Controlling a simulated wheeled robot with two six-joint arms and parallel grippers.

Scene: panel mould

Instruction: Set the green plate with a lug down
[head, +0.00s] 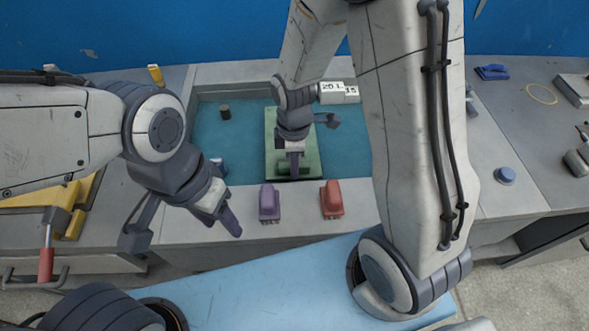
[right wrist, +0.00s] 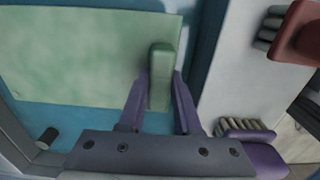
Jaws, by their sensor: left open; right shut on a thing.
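The green plate (head: 309,148) is a flat rectangle inside the blue-floored mould (head: 235,150). In the right wrist view the plate (right wrist: 85,55) fills the upper left, with its raised green lug (right wrist: 161,70) at its edge. My right gripper (head: 294,172) is shut on the lug, one finger on each side of it; it also shows in the right wrist view (right wrist: 159,98). I cannot tell whether the plate touches the mould floor. My left gripper (head: 232,225) is open and empty, in front of the mould's near rim. My right arm hides part of the plate.
A purple brush (head: 269,203) and a red brush (head: 332,199) stand on the near rim. A dark cylinder (head: 225,112) stands in the mould at the left. A white number block (head: 338,92) is at the far side. A blue round knob (head: 505,175) is on the right.

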